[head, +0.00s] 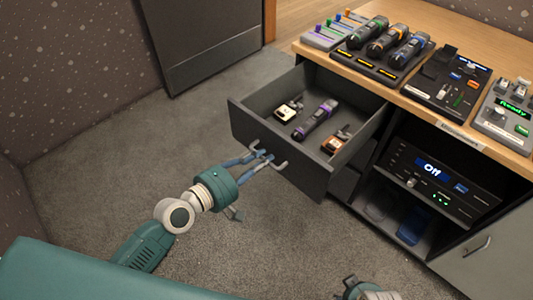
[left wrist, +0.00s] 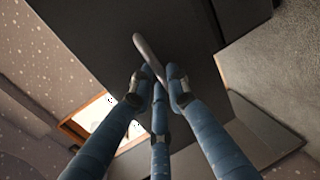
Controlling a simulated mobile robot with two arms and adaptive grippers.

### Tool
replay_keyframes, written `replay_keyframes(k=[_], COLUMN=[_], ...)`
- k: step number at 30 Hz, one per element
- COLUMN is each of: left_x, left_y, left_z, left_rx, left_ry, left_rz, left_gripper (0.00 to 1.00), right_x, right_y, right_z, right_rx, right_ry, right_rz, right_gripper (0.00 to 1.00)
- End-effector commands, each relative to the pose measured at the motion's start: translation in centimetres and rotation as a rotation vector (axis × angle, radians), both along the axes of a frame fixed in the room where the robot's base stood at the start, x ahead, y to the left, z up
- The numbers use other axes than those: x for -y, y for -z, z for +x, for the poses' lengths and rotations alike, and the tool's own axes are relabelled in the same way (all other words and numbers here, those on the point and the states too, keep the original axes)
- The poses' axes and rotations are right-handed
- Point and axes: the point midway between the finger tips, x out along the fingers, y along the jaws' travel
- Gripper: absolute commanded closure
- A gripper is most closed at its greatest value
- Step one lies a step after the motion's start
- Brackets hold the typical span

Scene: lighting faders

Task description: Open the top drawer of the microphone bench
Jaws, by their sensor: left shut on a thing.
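The top drawer (head: 310,180) of the microphone bench (head: 450,140) stands pulled well out in the head view. Its dark front carries a grey bar handle (head: 279,164). Inside lie a black and purple microphone (head: 316,120) and two small devices, one at each side. My left gripper (head: 262,158) is shut on the handle, its blue fingers around the bar. In the left wrist view the fingers (left wrist: 155,85) close about the handle (left wrist: 148,55) against the dark drawer front. My right gripper (head: 358,288) shows only in part at the bottom edge; its fingers are not clear.
On the bench top stand several microphones in a dock (head: 385,67), a fader panel (head: 450,82) and a device reading "Ready" (head: 508,115). A unit reading "Off" (head: 435,175) sits on a shelf below. Carpet (head: 120,150) left of the drawer is clear.

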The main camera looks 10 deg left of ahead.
Motion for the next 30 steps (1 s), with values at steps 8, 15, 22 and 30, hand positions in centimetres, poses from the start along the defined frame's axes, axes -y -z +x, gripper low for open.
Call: replay_keyframes(k=[8, 15, 22, 30], left_x=[-0.1, -0.1, -0.1, -1.1], left_y=[0.2, 0.2, 0.1, -0.1], left_z=[-0.3, -0.3, -0.3, -1.7], left_rx=[-0.003, -0.003, -0.001, -0.002], left_ry=[0.002, 0.002, 0.001, 0.001], left_rz=[0.0, 0.0, 0.0, 0.004], left_gripper=[1.0, 0.71, 0.66, 0.66], right_x=[0.0, -0.1, -0.1, 0.0], right_y=[0.1, 0.1, 0.1, 0.0], right_z=[0.0, 0.0, 0.0, 0.1], right_rx=[-0.001, -0.001, -0.001, 0.001], right_ry=[0.0, 0.0, 0.0, 0.001], right_rz=[0.001, 0.001, 0.001, -0.001], right_gripper=[0.6, 0.6, 0.6, 0.6])
